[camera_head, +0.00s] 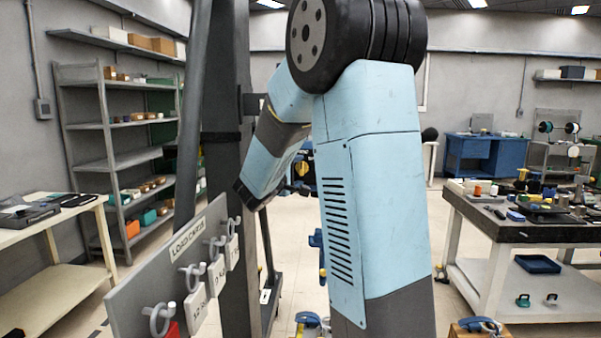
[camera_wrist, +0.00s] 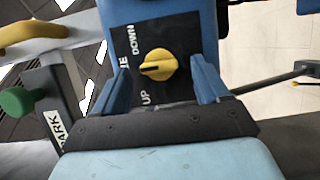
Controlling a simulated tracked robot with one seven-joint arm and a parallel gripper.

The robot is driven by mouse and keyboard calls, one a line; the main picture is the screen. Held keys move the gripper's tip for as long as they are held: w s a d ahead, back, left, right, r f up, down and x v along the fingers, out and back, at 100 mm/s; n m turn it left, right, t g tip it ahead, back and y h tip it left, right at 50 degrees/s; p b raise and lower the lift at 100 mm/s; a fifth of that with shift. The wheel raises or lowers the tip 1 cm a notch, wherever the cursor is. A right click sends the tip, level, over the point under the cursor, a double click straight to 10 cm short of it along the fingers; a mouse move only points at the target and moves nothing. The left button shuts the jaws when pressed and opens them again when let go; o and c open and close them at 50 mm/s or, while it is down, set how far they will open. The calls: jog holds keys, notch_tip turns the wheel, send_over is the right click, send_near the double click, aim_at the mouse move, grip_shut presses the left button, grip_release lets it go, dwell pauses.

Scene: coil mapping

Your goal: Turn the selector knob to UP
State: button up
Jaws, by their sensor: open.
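The yellow selector knob (camera_wrist: 158,64) sits on a black plate (camera_wrist: 185,38) on a blue housing in the wrist view. DOWN is printed at the plate's upper left and UP at its lower left. A middle label at the left edge is partly hidden by the left finger. The dark mark on the knob points left, toward that middle label. My gripper (camera_wrist: 161,72) is open, with one blue finger on each side of the knob and a gap on both sides. I cannot tell how far the fingertips are from the plate. In the head view my arm hides most of this area.
A green ball knob (camera_wrist: 15,102) and a lever marked PARK stand left of the gripper in the wrist view, with a yellow handle (camera_wrist: 32,34) above. A workbench (camera_head: 525,232) is at right.

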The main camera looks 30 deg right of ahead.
jog(key=shift+w+d, duration=0.2)
jog(key=shift+d, duration=0.05)
